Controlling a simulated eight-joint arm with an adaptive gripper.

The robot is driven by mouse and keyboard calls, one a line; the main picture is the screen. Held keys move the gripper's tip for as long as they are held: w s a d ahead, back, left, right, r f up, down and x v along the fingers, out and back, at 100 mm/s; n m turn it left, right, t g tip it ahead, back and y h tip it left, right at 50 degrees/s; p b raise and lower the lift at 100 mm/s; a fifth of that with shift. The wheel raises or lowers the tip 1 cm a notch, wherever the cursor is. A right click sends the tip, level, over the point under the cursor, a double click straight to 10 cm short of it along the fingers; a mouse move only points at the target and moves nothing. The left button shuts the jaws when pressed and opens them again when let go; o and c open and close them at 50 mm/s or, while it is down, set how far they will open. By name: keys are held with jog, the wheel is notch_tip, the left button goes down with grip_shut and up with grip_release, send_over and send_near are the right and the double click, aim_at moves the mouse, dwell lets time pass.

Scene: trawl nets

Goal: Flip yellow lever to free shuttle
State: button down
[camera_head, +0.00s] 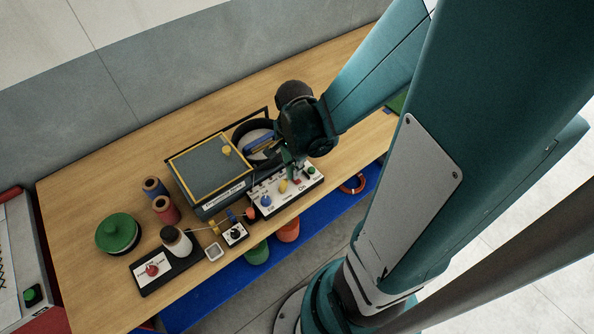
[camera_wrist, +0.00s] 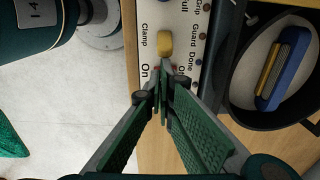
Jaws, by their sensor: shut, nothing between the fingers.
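The yellow lever (camera_head: 283,186) stands on a white control panel (camera_head: 270,206) at the table's front edge. In the wrist view the lever (camera_wrist: 165,43) is beside the printed word "Clamp". My gripper (camera_wrist: 162,75) is shut and empty, its tips just below the lever in that view. I cannot tell whether they touch it. In the head view my gripper (camera_head: 291,165) is above the panel, partly hidden by its own wrist. The blue shuttle (camera_wrist: 284,75) with a yellow strip lies in a dark round holder (camera_wrist: 238,104). It also shows in the head view (camera_head: 258,142), partly covered.
A grey box with a yellow rim (camera_head: 178,162) stands left of the holder. Spools (camera_head: 164,209), a green round container (camera_head: 117,233) and a black board with a red button (camera_head: 152,271) are further left.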

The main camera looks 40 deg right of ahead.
jog(key=shift+a+r+h+b, duration=0.2)
jog(key=shift+a+r+h, duration=0.15)
jog(key=shift+a+h, duration=0.5)
jog(key=shift+a+r+h+b, duration=0.2)
jog(key=shift+a+r+h, duration=0.25)
jog(key=shift+h, duration=0.7)
jog(key=shift+a, duration=0.2)
jog(key=shift+r, duration=0.15)
jog(key=shift+r+p, duration=0.55)
jog(key=shift+r, duration=0.05)
jog(key=a+r+p, duration=0.4)
jog(key=a+r, duration=0.2)
jog(key=a, duration=0.1)
jog(key=shift+a+r+p, duration=0.15)
jog(key=shift+r+p, duration=0.2)
jog(key=shift+r, duration=0.05)
dwell(0.5)
